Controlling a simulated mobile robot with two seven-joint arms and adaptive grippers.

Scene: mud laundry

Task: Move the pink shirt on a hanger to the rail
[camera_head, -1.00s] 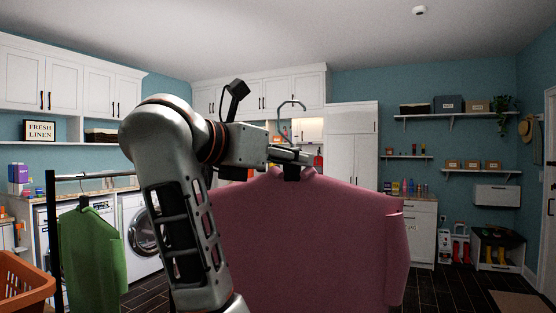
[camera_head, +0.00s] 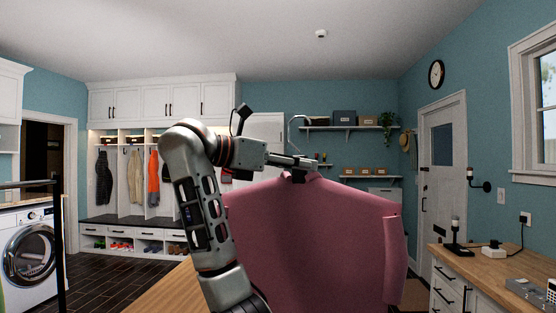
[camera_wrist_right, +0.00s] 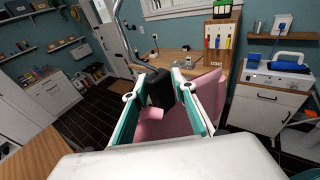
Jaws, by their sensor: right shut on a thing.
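The pink shirt (camera_head: 315,240) hangs upright in front of me in the head view, covering much of the lower middle. Its hanger hook (camera_head: 297,122) rises above the collar. My right gripper (camera_head: 303,163) is shut on the hanger at its dark neck, just above the collar. In the right wrist view, the fingers of my right gripper (camera_wrist_right: 161,92) lie on both sides of the dark hanger part, with pink cloth (camera_wrist_right: 212,92) beyond them. A dark rack bar (camera_head: 28,184) with a post (camera_head: 59,245) shows at the left edge; the rest is out of frame. My left gripper is not in view.
A wooden top (camera_head: 165,292) lies low in front, left of the shirt and partly behind my arm. A wooden counter (camera_head: 510,262) with small items stands at the right. A washing machine (camera_head: 28,255) is at the far left. Dark floor (camera_head: 110,278) is open between.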

